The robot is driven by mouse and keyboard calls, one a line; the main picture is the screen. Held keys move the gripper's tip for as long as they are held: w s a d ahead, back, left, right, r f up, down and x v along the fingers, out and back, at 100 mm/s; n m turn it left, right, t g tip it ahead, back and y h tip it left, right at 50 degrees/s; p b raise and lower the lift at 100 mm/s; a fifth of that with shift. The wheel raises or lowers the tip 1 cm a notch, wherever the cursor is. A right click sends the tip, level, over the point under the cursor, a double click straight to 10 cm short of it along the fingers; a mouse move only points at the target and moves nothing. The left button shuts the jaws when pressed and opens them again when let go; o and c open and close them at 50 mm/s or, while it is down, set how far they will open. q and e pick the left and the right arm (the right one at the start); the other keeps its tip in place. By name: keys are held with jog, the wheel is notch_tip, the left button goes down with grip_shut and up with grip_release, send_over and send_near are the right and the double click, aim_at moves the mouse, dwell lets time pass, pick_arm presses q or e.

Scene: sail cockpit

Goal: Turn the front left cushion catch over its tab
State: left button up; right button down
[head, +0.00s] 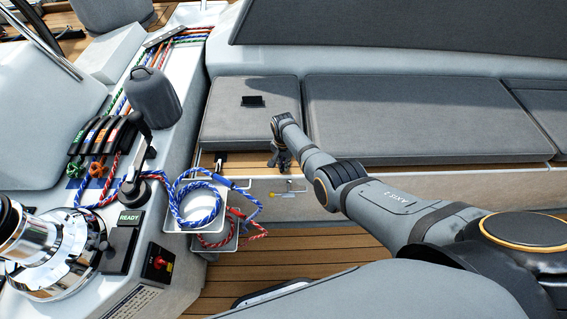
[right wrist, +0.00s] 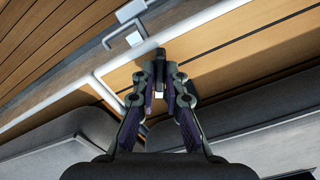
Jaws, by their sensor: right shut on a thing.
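The small grey seat cushion (head: 245,122) lies at the left end of the bench. My right gripper (head: 281,160) is at its front edge, over the wooden ledge, pointing down. In the right wrist view the fingers (right wrist: 167,82) are closed together on a small dark piece at their tips, which looks like the cushion catch (right wrist: 158,56). The fingers hide most of it, so I cannot tell how far it is turned or how it sits on its tab. My left gripper is not in view.
A longer cushion (head: 400,115) lies to the right. A white bin (head: 196,207) with blue rope stands left of the gripper, with red rope beside it. A pale metal fitting (right wrist: 134,40) is on the seat front. The wooden floor (head: 290,250) below is mostly clear.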

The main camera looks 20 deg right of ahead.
jog(key=n, duration=0.5)
jog(key=shift+n, duration=0.3)
dwell(0.4)
jog(key=c, duration=1.4)
grip_release()
notch_tip(320, 180, up, 12)
